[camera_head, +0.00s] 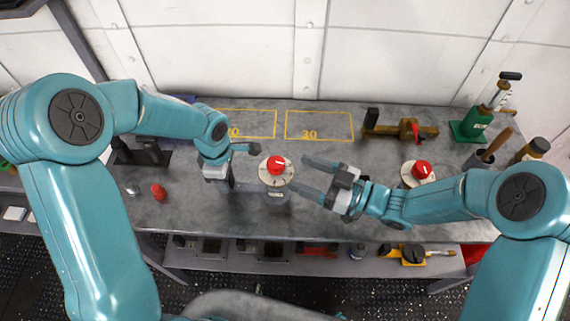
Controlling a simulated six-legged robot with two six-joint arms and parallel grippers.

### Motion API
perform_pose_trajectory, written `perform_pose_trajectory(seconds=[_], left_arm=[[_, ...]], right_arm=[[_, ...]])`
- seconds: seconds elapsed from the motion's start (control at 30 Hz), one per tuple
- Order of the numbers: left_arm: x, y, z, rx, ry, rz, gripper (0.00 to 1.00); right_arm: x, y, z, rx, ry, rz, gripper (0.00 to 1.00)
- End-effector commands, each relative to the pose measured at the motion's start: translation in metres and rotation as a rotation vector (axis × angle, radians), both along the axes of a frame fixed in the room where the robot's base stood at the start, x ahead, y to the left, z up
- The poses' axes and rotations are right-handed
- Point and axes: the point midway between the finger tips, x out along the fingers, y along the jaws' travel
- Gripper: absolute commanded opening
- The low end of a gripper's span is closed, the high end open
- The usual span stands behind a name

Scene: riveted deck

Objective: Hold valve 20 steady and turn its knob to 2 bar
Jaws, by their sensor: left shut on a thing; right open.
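A valve with a red knob (276,165) on a round white dial (266,179) stands upright at the middle of the bench. A white mark shows on the knob; the dial's numbers are too small to read, and I see no legible valve number. My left gripper (243,166) is at the left side of this valve, shut on its body; the exact contact is partly hidden. My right gripper (301,174) is open and empty just right of the dial, its fingers pointing toward the knob. A second valve with a red knob (423,167) stands further right.
Two yellow outlines lie at the back of the bench (350,207); one reads 30 (318,125), the other is partly covered by my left arm. A brass fitting (402,129), a green pump (476,123) and a brown-topped jar (533,149) stand right. A small red piece (158,191) lies left.

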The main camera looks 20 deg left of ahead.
Motion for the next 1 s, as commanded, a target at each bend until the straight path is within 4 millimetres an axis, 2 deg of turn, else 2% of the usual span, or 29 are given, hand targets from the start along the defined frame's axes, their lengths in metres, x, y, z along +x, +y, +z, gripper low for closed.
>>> perform_pose_trajectory(seconds=[0.1, 0.23, 0.4, 0.7, 0.73, 0.8, 1.0], left_arm=[[0.000, 0.000, 0.000, 0.000, -0.001, 0.000, 0.00], [0.000, 0.000, 0.000, 0.000, -0.001, 0.000, 0.00], [0.000, 0.000, 0.000, -0.001, -0.001, 0.000, 0.00], [0.000, 0.000, 0.001, -0.001, -0.001, 0.000, 0.00], [0.000, 0.000, 0.001, -0.001, -0.001, 0.000, 0.46], [0.000, 0.000, 0.000, -0.001, -0.001, 0.000, 0.66], [0.000, 0.000, 0.000, 0.000, -0.001, 0.000, 0.66]], right_arm=[[-0.003, -0.024, 0.000, 0.001, 0.000, -0.004, 0.69], [-0.005, -0.040, 0.000, 0.000, 0.000, -0.002, 0.69], [-0.007, -0.046, 0.000, 0.000, 0.000, 0.001, 0.69], [-0.006, -0.046, 0.000, 0.001, -0.001, 0.001, 0.69], [-0.006, -0.046, 0.000, 0.001, -0.001, 0.001, 0.69], [-0.006, -0.046, 0.000, 0.001, -0.001, 0.001, 0.69], [-0.006, -0.045, 0.000, 0.001, -0.001, 0.001, 0.69]])
